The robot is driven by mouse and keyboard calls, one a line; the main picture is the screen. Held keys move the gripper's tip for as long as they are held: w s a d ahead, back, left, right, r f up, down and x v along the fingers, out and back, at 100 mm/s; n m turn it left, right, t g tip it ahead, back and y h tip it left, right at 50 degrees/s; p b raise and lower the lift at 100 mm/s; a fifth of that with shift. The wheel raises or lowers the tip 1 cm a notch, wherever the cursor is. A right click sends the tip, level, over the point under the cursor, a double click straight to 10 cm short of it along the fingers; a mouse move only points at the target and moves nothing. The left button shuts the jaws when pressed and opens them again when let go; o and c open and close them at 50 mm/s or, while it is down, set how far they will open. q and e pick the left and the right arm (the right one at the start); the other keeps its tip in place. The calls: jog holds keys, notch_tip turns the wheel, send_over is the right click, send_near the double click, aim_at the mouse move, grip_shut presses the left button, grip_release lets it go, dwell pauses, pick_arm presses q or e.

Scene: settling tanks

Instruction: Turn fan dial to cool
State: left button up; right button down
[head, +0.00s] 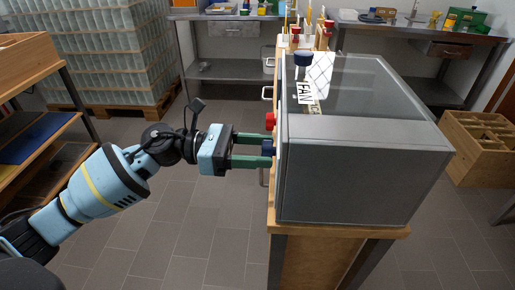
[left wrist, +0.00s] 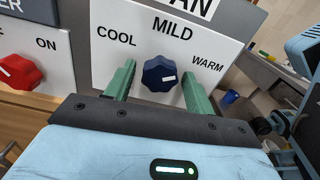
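The fan dial (left wrist: 158,75) is a dark blue lobed knob on a white plate in the left wrist view. The plate reads COOL at left, MILD at top and WARM at right. The dial's white mark lies on its right side, toward WARM. In the head view the dial (head: 268,148) sits on the left face of a grey box (head: 345,170). My left gripper (head: 267,152) is open, its green fingers on either side of the dial. The left wrist view shows a small gap between each finger (left wrist: 157,68) and the dial. My right gripper is not in view.
A red knob (left wrist: 19,72), with ON beside it, is left of the fan plate; it shows just beyond my fingers in the head view (head: 270,120). The box stands on a wooden-topped stand (head: 310,230). A shelf (head: 40,80) is at far left. The floor between is clear.

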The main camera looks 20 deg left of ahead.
pick_arm(q)
jog(key=c, duration=0.8)
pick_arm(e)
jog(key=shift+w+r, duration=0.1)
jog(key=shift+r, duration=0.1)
pick_arm(q)
jog(key=shift+n+p, duration=6.9)
jog(key=shift+n, duration=5.1)
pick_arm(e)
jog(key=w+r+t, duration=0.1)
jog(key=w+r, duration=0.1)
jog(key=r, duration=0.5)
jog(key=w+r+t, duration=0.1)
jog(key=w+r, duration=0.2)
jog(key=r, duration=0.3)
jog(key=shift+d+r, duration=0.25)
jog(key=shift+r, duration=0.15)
